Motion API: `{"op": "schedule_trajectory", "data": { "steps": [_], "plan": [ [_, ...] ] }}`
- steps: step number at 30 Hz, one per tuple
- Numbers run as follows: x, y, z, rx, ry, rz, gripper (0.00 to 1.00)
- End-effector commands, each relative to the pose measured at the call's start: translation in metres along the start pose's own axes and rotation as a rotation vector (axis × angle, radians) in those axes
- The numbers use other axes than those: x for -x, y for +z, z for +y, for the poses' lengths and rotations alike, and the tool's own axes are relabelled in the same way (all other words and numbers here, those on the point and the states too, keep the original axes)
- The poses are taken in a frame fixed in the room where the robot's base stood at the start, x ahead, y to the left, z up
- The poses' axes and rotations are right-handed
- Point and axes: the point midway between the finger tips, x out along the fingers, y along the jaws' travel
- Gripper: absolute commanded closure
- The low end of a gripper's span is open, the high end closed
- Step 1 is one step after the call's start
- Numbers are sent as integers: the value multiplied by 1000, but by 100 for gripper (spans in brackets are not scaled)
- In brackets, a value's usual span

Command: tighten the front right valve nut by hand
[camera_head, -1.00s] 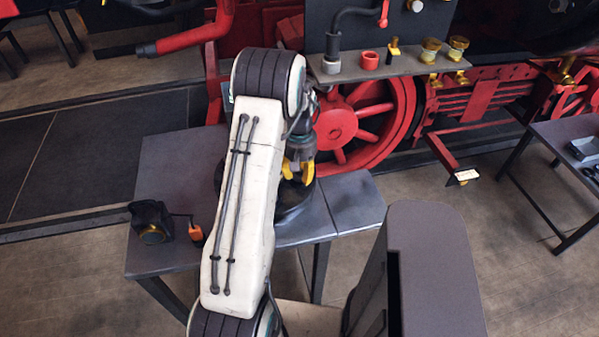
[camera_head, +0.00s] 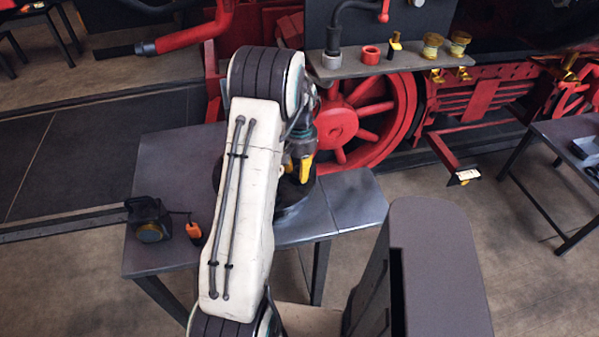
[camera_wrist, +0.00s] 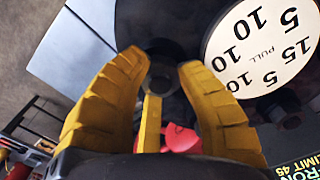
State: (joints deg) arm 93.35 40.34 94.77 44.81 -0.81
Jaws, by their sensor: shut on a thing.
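My gripper (camera_head: 301,172) has yellow fingers and points down over a dark round piece (camera_head: 298,195) on the grey table, partly hidden by my arm. In the wrist view my gripper (camera_wrist: 160,68) has its two yellow fingertips on either side of a small dark nut (camera_wrist: 161,78), closed against it. The nut sits on the dark round piece beside a white dial plate (camera_wrist: 262,45) with black numbers and the word PULL. A yellow bar (camera_wrist: 151,122) shows between the fingers below the nut. The nut is hidden in the head view, and I cannot tell its turn angle.
A black lamp (camera_head: 149,220) and a small orange-handled item (camera_head: 194,232) stand on the table's (camera_head: 160,180) left part. A shelf (camera_head: 400,66) with a red ring (camera_head: 371,54) and brass fittings is behind, before red wheels (camera_head: 350,125). The table's right end is clear.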

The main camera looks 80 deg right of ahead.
Motion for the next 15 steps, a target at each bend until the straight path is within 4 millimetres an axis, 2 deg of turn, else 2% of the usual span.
{"op": "schedule_trajectory", "data": {
  "steps": [1,15],
  "plan": [
    [-4,1,0,-44,0,-3,100],
    [-3,1,0,-440,1,-4,100]
  ]
}}
